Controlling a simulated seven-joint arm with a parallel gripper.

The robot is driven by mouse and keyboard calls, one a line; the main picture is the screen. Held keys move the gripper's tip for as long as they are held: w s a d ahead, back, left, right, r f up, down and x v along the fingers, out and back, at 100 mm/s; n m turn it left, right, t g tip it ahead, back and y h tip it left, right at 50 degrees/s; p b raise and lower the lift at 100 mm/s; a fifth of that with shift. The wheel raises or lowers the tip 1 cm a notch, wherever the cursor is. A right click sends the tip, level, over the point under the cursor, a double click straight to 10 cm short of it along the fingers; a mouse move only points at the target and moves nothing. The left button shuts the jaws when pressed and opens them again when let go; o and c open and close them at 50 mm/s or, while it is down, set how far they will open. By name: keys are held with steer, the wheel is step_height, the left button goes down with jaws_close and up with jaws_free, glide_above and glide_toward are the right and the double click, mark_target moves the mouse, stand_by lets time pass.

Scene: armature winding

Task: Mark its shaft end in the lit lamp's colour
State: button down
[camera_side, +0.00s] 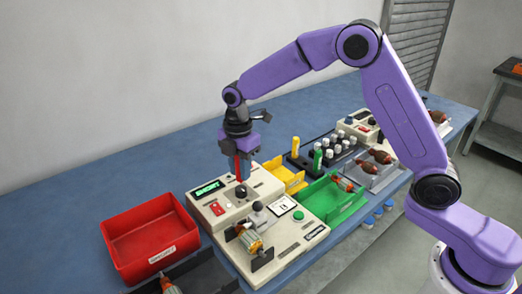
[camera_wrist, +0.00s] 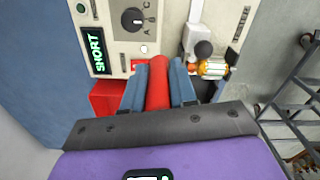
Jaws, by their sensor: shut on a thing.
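My gripper (camera_side: 243,150) is shut on a red marker (camera_side: 238,170), held upright above the tester (camera_side: 290,232). In the wrist view, the red marker (camera_wrist: 158,85) sits between both fingers (camera_wrist: 158,88). The tester's screen (camera_side: 207,188) reads SHORT in green letters. A red patch (camera_side: 217,208) shows on its panel; whether it is the lit lamp is hard to tell. An armature (camera_side: 251,241) lies in the tester's cradle, apart from the marker; it also shows in the wrist view (camera_wrist: 213,68). Any mark on its shaft end is too small to tell.
A red bin (camera_side: 125,262) stands left of the tester. Yellow (camera_side: 283,172) and green (camera_side: 345,209) bins lie behind and right. Yellow (camera_side: 295,146) and green (camera_side: 317,160) markers stand near a rack of several white-capped bottles. More armatures (camera_side: 381,157) lie on a grey tray.

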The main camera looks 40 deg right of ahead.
steer(key=s+a+n, duration=0.1)
steer(key=s+a, duration=0.3)
steer(key=a, duration=0.2)
steer(key=shift+d+f, duration=0.15)
steer(key=shift+f, duration=1.7)
steer(key=shift+d+f, duration=0.1)
steer(key=shift+f, duration=1.7)
steer(key=shift+f, duration=0.45)
steer(key=shift+r, duration=0.1)
step_height(320, 180, up, 6)
steer(key=shift+f, duration=0.1)
stand_by(0.4)
stand_by(0.3)
